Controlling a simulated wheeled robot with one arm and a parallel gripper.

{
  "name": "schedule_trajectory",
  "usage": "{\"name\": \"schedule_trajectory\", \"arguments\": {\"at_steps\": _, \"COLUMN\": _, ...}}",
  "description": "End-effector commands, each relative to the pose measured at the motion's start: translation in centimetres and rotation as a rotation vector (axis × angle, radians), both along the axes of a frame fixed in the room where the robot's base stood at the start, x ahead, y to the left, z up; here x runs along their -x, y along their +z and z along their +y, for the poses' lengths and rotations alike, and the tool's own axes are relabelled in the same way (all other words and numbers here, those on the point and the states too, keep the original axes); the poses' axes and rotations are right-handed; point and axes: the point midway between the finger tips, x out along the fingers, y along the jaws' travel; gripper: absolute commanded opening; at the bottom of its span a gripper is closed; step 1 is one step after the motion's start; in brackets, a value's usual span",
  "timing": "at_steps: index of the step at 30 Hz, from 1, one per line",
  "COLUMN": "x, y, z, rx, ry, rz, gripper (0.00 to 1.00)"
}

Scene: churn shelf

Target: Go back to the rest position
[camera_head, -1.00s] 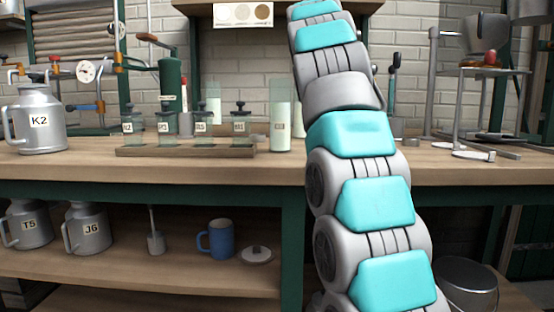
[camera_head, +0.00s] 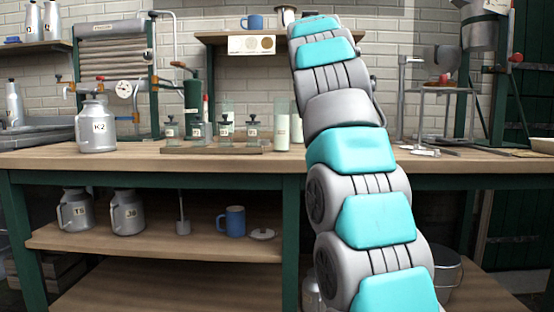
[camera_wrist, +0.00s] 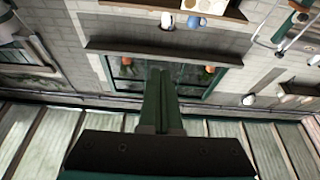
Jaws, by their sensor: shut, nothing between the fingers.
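My gripper (camera_wrist: 162,72) shows in the wrist view as two dark green fingers lying side by side, shut with nothing between them. It points toward a brick wall with a dark window, and no object touches it. In the head view my grey and turquoise arm rises in front of the workbench and leans slightly left. My gripper is hidden from the head view, beyond the upper end of the arm.
The wooden workbench (camera_head: 80,160) spans the view. On it stand a metal can K2 (camera_head: 97,128), several jars on a tray (camera_head: 200,150) and a stand (camera_head: 432,90). A lower shelf (camera_head: 130,243) holds cans and a blue mug (camera_head: 233,221). A bucket (camera_head: 446,272) stands at right.

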Motion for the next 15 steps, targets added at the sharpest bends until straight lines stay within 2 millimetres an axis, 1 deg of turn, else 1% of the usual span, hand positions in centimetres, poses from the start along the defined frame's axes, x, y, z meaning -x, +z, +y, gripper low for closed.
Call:
{"name": "schedule_trajectory", "arguments": {"at_steps": 8, "x": -1.1, "y": -2.6, "z": -0.4, "rx": 0.009, "ry": -0.006, "rz": 0.09, "gripper": 0.0}}
{"name": "schedule_trajectory", "arguments": {"at_steps": 13, "x": -1.5, "y": -4.7, "z": -0.8, "rx": 0.017, "ry": -0.009, "rz": 0.165, "gripper": 0.0}}
{"name": "schedule_trajectory", "arguments": {"at_steps": 15, "x": -1.8, "y": -6.1, "z": -1.0, "rx": 0.022, "ry": -0.011, "rz": 0.207, "gripper": 0.0}}
